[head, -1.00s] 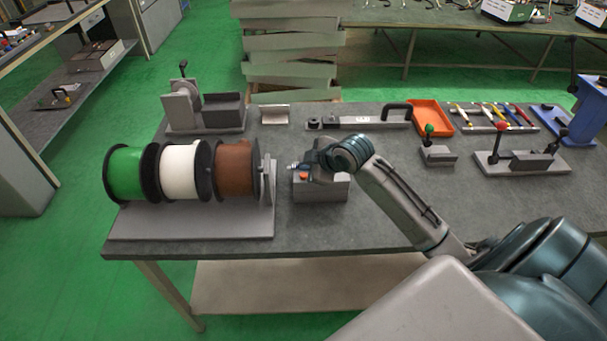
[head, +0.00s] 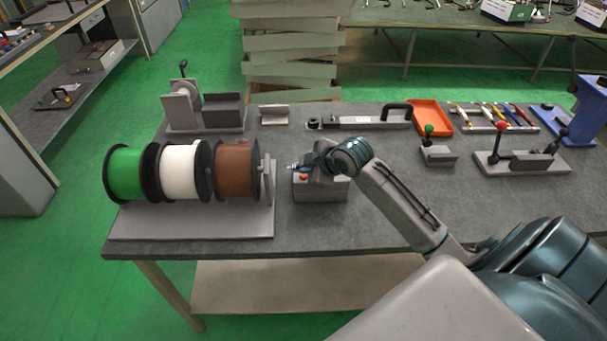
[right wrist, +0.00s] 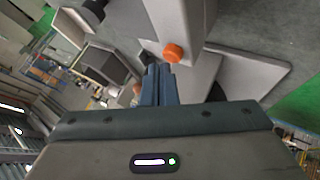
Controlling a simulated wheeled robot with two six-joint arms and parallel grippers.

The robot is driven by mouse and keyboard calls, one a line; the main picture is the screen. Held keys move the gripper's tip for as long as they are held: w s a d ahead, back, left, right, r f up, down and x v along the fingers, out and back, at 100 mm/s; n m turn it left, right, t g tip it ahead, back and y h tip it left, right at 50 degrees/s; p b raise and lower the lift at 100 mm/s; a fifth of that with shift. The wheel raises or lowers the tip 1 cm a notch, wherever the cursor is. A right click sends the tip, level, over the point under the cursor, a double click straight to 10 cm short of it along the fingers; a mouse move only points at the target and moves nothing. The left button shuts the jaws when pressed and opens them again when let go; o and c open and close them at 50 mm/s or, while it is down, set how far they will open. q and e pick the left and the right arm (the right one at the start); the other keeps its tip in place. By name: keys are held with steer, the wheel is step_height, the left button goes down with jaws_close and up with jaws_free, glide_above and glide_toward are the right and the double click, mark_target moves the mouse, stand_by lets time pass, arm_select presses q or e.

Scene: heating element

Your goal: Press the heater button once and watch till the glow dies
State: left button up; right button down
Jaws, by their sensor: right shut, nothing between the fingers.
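The heater is a grey box (head: 322,190) on the workbench, just right of the wire spools. Its orange-red button (head: 303,177) shows at the left of the box top. The button also shows in the right wrist view (right wrist: 173,52), just beyond the fingertips. My right gripper (head: 298,168) is shut and empty, close above the button. In the right wrist view its closed fingers (right wrist: 158,72) end near the button; I cannot tell whether they touch it. The gripper and wrist hide part of the heater. I see no glow. My left gripper is not in view.
Green, white and brown spools (head: 236,170) stand on a rack to the left. Behind are a grey fixture (head: 222,110) and a black-handled bar (head: 362,122). An orange tray (head: 430,117) and a green-knobbed lever block (head: 438,156) lie right. The bench front is bare.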

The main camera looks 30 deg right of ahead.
steer(key=shift+f, duration=0.45)
stand_by(0.9)
steer(key=shift+r+p, duration=0.85)
steer(key=shift+r, duration=0.05)
step_height(320, 180, up, 5)
steer(key=p, duration=0.4)
steer(key=shift+p, duration=0.35)
stand_by(0.3)
